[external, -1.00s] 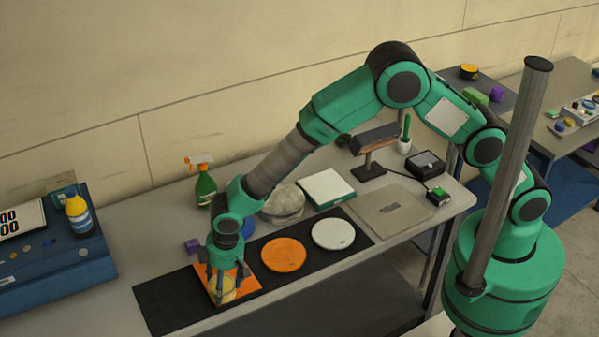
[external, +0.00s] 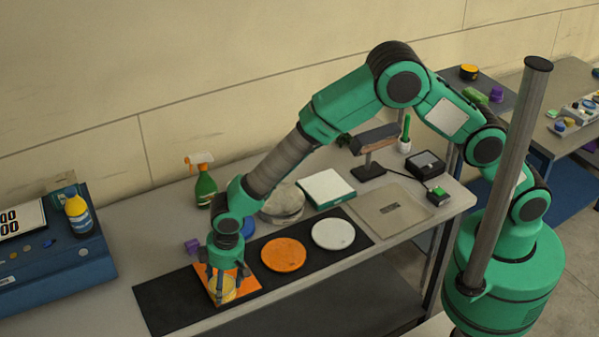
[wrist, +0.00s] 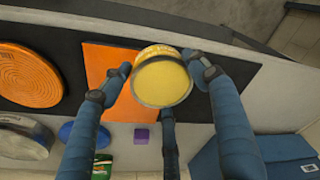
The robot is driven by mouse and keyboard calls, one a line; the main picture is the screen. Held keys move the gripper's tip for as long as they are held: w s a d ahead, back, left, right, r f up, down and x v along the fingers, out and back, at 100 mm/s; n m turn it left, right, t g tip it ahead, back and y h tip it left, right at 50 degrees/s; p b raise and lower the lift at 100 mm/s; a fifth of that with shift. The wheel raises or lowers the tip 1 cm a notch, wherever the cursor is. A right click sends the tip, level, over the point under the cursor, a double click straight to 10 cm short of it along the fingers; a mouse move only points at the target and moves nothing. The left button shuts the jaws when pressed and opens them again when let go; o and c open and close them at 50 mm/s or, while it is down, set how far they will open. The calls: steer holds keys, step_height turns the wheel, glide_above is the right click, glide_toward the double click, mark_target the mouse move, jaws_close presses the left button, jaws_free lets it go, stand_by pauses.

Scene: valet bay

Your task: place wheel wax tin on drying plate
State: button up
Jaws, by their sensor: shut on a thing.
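The wheel wax tin, a round yellow tin (wrist: 163,80), stands between the fingers of my gripper (wrist: 160,72) in the wrist view. The fingers are shut on its sides. In the external view the tin (external: 226,290) is partly hidden by my gripper (external: 224,283). It is over the orange square (external: 246,279) on the black mat; I cannot tell if it touches it. An orange round plate (external: 284,255) and a white round plate (external: 333,234) lie to the right on the mat. No label shows which is the drying plate.
Behind the mat are a purple block (external: 192,246), a green spray bottle (external: 205,187), a clear bowl (external: 283,203) and a white box (external: 327,188). A blue case (external: 60,262) stands at the left. The mat's left end (external: 165,303) is bare.

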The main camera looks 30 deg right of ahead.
steer(key=shift+w+d+r, duration=0.15)
steer(key=shift+w+d, duration=0.15)
steer(key=shift+d, duration=0.1)
steer(key=w+d+r+b, duration=0.1)
steer(key=w+d+r, duration=0.15)
steer(key=d, duration=0.95)
steer(key=w+d+r, duration=0.1)
steer(key=w+d, duration=0.3)
steer(key=d, duration=0.9)
steer(key=w+d+r+b, duration=0.15)
steer(key=w+d, duration=0.25)
steer(key=d, duration=0.8)
steer(key=s+d+f, duration=0.1)
steer(key=s+d, duration=0.5)
steer(key=d, duration=0.4)
steer(key=s+d+f+m+b, duration=0.1)
steer(key=s+d+f, duration=0.1)
steer(key=s+d, duration=0.5)
steer(key=s+d+f, duration=0.1)
steer(key=s+d, duration=0.6)
steer(key=d, duration=0.8)
steer(key=shift+f+m, duration=0.4)
steer(key=shift+w+d, duration=0.1)
steer(key=shift+w, duration=0.05)
